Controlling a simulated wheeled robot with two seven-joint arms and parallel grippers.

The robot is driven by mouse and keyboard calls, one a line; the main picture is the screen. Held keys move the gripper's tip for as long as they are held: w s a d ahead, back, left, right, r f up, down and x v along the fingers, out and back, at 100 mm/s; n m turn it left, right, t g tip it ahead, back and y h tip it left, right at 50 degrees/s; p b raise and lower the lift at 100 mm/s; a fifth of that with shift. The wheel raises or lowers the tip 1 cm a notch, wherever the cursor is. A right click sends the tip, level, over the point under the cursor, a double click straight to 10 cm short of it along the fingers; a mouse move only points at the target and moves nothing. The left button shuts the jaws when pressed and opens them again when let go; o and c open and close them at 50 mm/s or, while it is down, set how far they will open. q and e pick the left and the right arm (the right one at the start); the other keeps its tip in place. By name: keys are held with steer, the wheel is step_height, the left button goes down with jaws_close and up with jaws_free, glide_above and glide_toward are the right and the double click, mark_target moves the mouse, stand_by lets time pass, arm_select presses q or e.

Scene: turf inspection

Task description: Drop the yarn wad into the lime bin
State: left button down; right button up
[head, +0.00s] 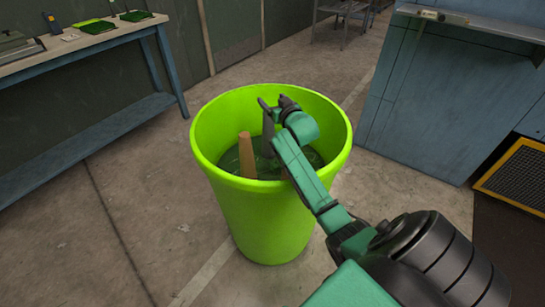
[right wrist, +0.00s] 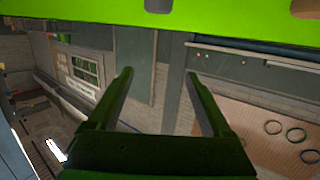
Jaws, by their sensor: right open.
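The lime bin (head: 262,215) stands upright on the floor in the middle of the head view. A strip of its lime wall shows along the top of the right wrist view (right wrist: 150,10). My right gripper (head: 266,125) is over the bin's mouth, its fingers open and empty; they also show apart in the right wrist view (right wrist: 159,75). Inside the bin are a brown upright piece (head: 246,155) and dark green material that I cannot identify. I cannot make out the yarn wad in either view. My left gripper is out of view.
A workbench (head: 95,45) with green turf samples (head: 97,27) stands at the left back. A blue-grey cabinet (head: 430,95) is at the right, with a yellow-edged dark grate (head: 515,175) near it. The concrete floor left of the bin is clear.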

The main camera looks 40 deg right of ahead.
steer(key=p+v, duration=0.1)
steer(key=v, duration=1.3)
steer(key=shift+s, duration=0.3)
